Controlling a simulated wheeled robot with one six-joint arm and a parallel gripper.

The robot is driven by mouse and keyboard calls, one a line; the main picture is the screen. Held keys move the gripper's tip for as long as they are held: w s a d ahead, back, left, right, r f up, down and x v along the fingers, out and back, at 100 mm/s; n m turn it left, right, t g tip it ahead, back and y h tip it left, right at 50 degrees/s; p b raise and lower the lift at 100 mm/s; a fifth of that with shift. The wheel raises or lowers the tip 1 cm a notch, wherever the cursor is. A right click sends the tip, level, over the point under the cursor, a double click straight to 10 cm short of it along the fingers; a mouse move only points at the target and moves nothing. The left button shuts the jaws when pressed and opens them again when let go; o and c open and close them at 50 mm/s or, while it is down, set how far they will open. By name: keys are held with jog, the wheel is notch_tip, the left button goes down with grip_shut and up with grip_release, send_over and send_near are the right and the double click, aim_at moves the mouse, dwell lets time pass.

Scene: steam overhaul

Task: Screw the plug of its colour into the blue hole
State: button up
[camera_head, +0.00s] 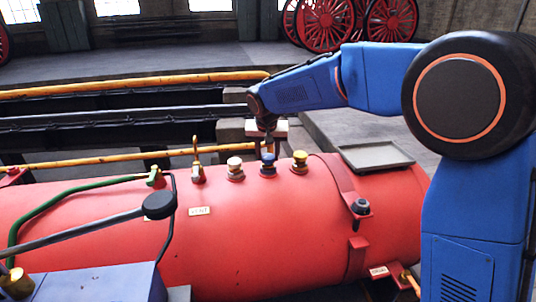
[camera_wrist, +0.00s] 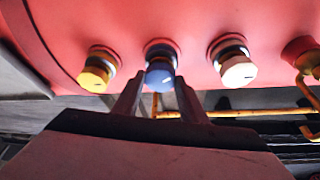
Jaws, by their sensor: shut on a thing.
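The blue plug (camera_head: 268,168) sits in the top of the red boiler (camera_head: 130,235), between a cream plug (camera_head: 235,168) and a yellow plug (camera_head: 300,162). My gripper (camera_head: 268,149) points down over the blue plug. In the wrist view the blue plug (camera_wrist: 160,76) is between the two fingertips, and my gripper (camera_wrist: 159,84) is shut on it. A dark collar shows around its base. The blue hole is hidden under the plug, and I cannot tell how deep the plug sits. The cream plug (camera_wrist: 238,70) and yellow plug (camera_wrist: 97,74) stand apart from the fingers.
A grey tray (camera_head: 375,157) lies on the boiler's right end and looks empty. A brass valve (camera_head: 197,172) rises left of the plugs. A green pipe (camera_head: 75,200) and a dark round-ended lever (camera_head: 158,205) are at the left. Yellow rails (camera_head: 130,85) run behind.

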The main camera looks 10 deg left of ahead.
jog(key=o, duration=1.2)
jog(key=shift+f, duration=0.1)
jog(key=shift+c, duration=0.7)
jog(key=n+y, duration=0.1)
jog(key=n, duration=0.1)
jog(key=n+y, duration=0.1)
jog(key=n, duration=0.2)
jog(key=shift+n+g, duration=0.3)
jog(key=n+g+y, duration=0.1)
jog(key=n, duration=0.3)
jog(key=shift+n+g+y, duration=0.4)
jog(key=shift+n+g, duration=0.1)
jog(key=shift+n, duration=1)
